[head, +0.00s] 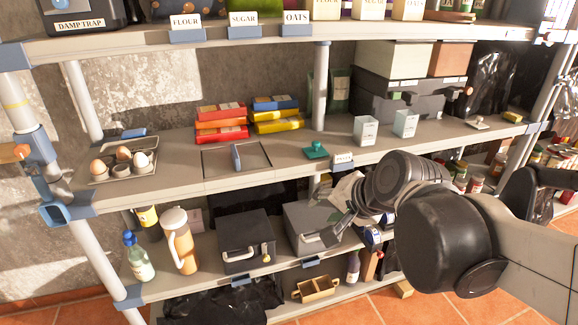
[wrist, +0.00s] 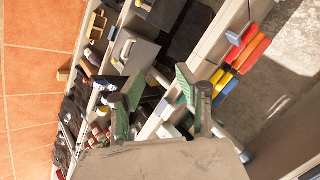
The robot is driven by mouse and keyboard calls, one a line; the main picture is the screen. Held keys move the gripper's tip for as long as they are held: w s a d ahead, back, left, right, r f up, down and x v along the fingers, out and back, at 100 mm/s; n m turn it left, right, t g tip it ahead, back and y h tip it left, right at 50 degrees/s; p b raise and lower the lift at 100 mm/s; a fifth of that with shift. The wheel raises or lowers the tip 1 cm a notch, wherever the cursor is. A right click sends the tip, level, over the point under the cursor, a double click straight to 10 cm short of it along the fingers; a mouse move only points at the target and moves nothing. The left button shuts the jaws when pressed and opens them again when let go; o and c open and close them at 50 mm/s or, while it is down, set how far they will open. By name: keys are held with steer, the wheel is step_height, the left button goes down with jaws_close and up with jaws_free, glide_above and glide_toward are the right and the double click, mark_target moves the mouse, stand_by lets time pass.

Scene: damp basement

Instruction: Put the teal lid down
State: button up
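The teal lid (head: 316,151) lies on the middle shelf (head: 290,172) in the head view, knob up, close to the shelf's front edge. Nothing holds it. My gripper (head: 343,213) is in front of and below that shelf edge, to the lower right of the lid and apart from it. In the wrist view my gripper (wrist: 156,100) has its two green-padded fingers spread, with no object seen between them. I cannot make out the lid in the wrist view; the right finger may hide it.
Two pale cups, one (head: 366,131) and another (head: 405,124), stand right of the lid. A shallow framed tray (head: 262,150) lies left of it. Colored packs (head: 221,122) are stacked behind. A grey case (head: 308,224) is on the shelf below.

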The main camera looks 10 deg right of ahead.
steer(key=s+d+f+n+g+h, duration=0.1)
steer(key=s+d+n+h, duration=0.1)
steer(key=s+n, duration=0.6)
steer(key=shift+s+f+h, duration=0.3)
steer(key=shift+s+h, duration=0.1)
steer(key=shift+s, duration=0.6)
steer(key=shift+d+r, duration=0.1)
